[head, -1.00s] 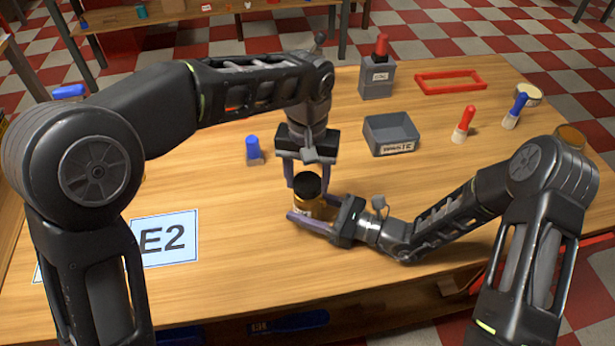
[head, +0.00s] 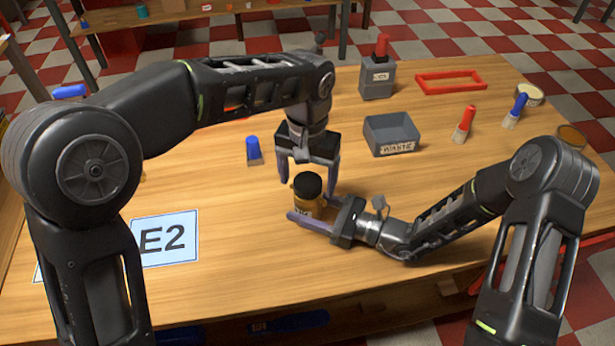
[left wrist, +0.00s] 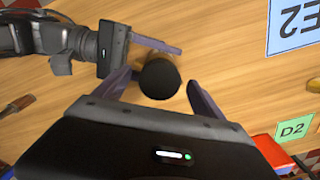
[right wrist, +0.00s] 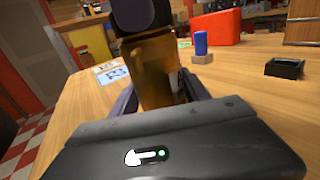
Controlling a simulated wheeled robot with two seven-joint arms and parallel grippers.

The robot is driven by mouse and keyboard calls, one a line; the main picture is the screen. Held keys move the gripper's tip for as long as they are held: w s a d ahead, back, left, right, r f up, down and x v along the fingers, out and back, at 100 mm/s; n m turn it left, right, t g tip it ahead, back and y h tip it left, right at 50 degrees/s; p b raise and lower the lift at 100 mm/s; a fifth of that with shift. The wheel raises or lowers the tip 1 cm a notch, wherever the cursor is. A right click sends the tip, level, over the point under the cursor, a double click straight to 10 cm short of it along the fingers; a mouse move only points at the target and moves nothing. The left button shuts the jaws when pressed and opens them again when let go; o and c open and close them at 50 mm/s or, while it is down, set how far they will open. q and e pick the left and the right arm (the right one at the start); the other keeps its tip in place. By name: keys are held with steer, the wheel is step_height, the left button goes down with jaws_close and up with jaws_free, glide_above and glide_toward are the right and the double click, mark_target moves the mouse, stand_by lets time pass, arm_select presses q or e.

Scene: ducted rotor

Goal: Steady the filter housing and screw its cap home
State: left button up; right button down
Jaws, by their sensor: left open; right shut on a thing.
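The filter housing (head: 306,208) is an amber cylinder standing upright on the wooden table; it also fills the middle of the right wrist view (right wrist: 152,72). Its black cap (head: 308,185) sits on top, seen from above in the left wrist view (left wrist: 159,79). How tightly it is seated I cannot tell. My right gripper (head: 303,215) is shut on the housing from the side, low down; the far finger is partly hidden. My left gripper (head: 308,178) points down over the cap, open, with one finger either side and apart from it.
A grey waste bin (head: 391,135), a grey holder (head: 377,83) with a red-topped item and a red frame (head: 450,88) stand behind to the right. A blue-topped item (head: 253,149) stands left of the housing. An E2 card (head: 165,240) lies at left.

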arm_select(q)
step_height(320, 180, up, 8)
steer(key=shift+f, duration=0.25)
arm_select(e)
steer(key=shift+c, duration=2.2)
jaws_free()
arm_select(q)
steer(key=shift+f+b, duration=0.6)
steer(key=shift+f, duration=0.05)
arm_select(e)
steer(key=v, duration=0.7)
steer(key=shift+d, duration=0.15)
steer(key=shift+s+d, duration=0.15)
steer(key=shift+d, duration=0.15)
